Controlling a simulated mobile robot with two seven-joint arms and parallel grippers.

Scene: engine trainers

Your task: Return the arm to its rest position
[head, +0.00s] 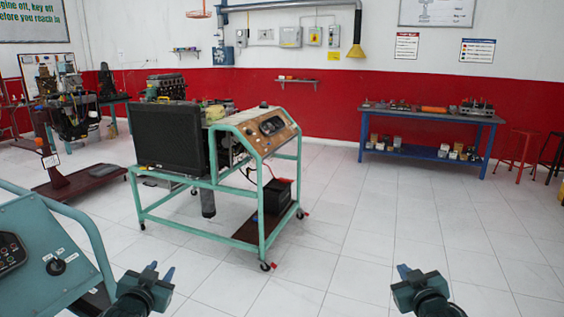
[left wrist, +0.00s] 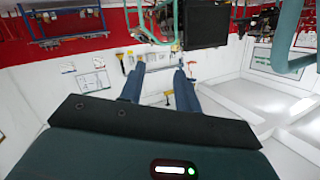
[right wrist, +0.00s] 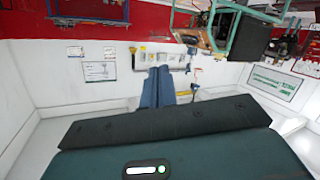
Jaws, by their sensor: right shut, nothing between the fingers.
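My left gripper (head: 160,270) is at the bottom left of the head view, in front of the teal console. Its two blue fingers stand apart with nothing between them, as the left wrist view (left wrist: 160,88) also shows. My right gripper (head: 404,271) is at the bottom right of the head view, over bare floor. Its blue fingers are together and empty in the right wrist view (right wrist: 159,86). Both wrist views show the room upside down. Neither gripper touches anything.
A teal engine trainer stand (head: 205,190) on wheels is ahead, left of centre. A teal console (head: 45,250) is close at the left. A blue workbench (head: 430,115) stands at the red wall. The tiled floor (head: 400,220) at the right is clear.

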